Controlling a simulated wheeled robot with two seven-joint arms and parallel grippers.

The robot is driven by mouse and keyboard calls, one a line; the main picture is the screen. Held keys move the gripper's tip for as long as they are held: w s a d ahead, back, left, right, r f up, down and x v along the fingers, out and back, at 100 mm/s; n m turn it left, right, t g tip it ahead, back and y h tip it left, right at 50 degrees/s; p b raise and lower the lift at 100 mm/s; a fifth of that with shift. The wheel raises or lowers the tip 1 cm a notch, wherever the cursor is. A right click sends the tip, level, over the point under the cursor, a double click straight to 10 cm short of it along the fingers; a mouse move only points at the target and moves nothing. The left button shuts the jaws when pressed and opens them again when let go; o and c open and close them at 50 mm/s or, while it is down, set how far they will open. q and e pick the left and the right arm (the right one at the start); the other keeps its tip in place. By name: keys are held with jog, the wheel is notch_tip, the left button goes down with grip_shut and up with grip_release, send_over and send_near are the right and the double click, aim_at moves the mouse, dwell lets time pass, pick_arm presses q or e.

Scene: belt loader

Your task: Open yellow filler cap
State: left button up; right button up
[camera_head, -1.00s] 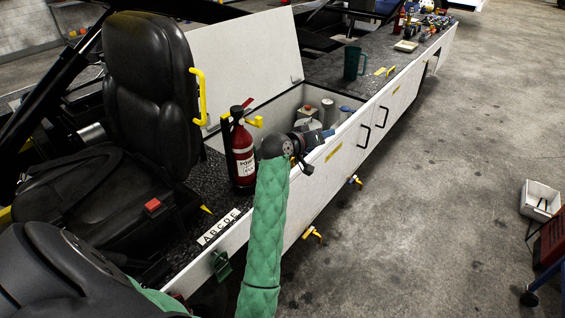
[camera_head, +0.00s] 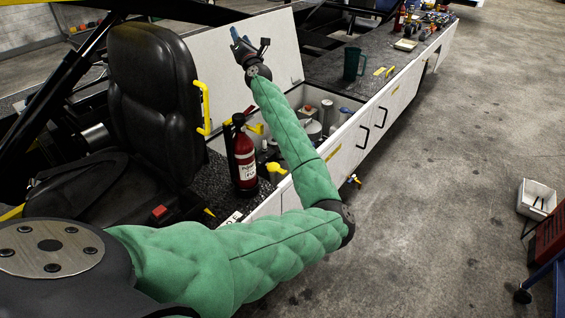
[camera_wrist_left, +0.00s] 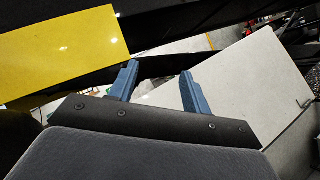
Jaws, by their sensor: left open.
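The open white compartment (camera_head: 318,97) in the side of the loader holds grey and red-topped fittings. A yellow part (camera_head: 276,168) shows low in it, to the right of the fire extinguisher, and another (camera_head: 258,129) shows behind the extinguisher. I cannot tell which, if either, is the filler cap. My left gripper (camera_head: 240,42) is raised in front of the upright white lid, well above the compartment. Its blue fingers are apart and empty in the left wrist view (camera_wrist_left: 160,82). My left forearm hides part of the compartment. My right gripper is not in view.
The raised white lid (camera_head: 210,65) stands behind the compartment. A red fire extinguisher (camera_head: 244,160) and a black seat (camera_head: 150,95) with a yellow handle stand left. A green mug (camera_head: 352,63) sits on the counter. A yellow panel (camera_wrist_left: 60,50) is close in the wrist view.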

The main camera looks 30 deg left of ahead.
pick_arm(q)
jog(key=a+f+n+g+h, duration=0.2)
jog(key=a+f+n+g, duration=0.2)
jog(key=f+n+g, duration=0.6)
jog(key=n+g+h, duration=0.3)
jog(key=n+h, duration=0.2)
jog(key=h, duration=1.2)
send_near(283, 171)
jog(key=shift+s+p, duration=0.2)
jog(key=shift+p, duration=0.2)
jog(key=shift+f+m+p, duration=0.3)
jog(key=shift+f+p, duration=0.05)
jog(key=shift+f, duration=0.15)
jog(key=shift+f+p, duration=1.3)
jog(key=shift+f, duration=2.05)
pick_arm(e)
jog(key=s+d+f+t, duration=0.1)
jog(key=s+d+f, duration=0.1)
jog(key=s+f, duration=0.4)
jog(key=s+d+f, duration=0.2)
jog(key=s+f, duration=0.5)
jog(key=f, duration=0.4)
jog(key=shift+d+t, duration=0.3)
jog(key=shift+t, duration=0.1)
pick_arm(q)
grip_shut()
